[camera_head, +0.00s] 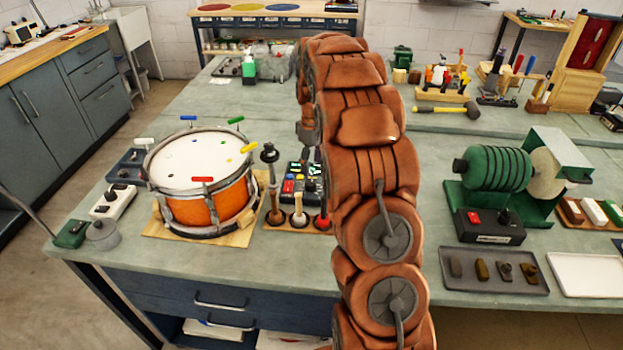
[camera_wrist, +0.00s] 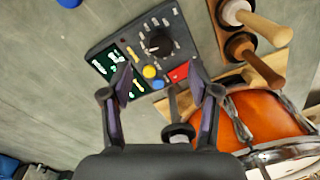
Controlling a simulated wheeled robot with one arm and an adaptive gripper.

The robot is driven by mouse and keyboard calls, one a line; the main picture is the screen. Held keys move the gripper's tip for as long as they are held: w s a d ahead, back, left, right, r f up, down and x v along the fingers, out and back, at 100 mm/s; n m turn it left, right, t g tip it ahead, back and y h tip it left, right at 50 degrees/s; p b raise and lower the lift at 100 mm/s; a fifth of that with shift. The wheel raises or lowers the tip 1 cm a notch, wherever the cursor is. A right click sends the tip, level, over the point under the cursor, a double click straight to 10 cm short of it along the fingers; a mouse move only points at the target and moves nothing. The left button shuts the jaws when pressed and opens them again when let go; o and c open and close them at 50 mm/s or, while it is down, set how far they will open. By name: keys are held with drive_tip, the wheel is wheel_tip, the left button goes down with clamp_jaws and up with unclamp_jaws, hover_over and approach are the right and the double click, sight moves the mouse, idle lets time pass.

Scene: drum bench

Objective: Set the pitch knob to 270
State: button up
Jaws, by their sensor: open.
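The control panel (camera_wrist: 108,48) is a dark box with a green-lit display, blue and yellow buttons, a red button and a round black knob (camera_wrist: 159,43). A ring of pale marks surrounds the knob, with a light pointer line on it; the numbers are too small to read. I cannot tell which knob is the pitch knob by label. My gripper (camera_wrist: 160,67) is open, its two fingers apart at the near edge of the panel, with nothing between them. In the head view the panel (camera_head: 291,186) is partly hidden behind my arm.
An orange drum (camera_head: 235,203) stands left of the panel, and its side (camera_wrist: 265,115) shows at the lower right in the wrist view. A rack of wooden-handled tools (camera_head: 298,217) stands close before the panel. Bare bench (camera_wrist: 50,95) lies left of the panel in the wrist view.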

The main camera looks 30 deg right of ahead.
sight(311, 183)
drive_tip(key=shift+s+a+f+p, duration=0.1)
drive_tip(key=shift+f+p, duration=0.4)
drive_tip(key=shift+f, duration=1.2)
drive_tip(key=shift+a+f+p, duration=0.1)
drive_tip(key=shift+f+p, duration=0.4)
drive_tip(key=shift+f, duration=1.15)
drive_tip(key=c, duration=1.2)
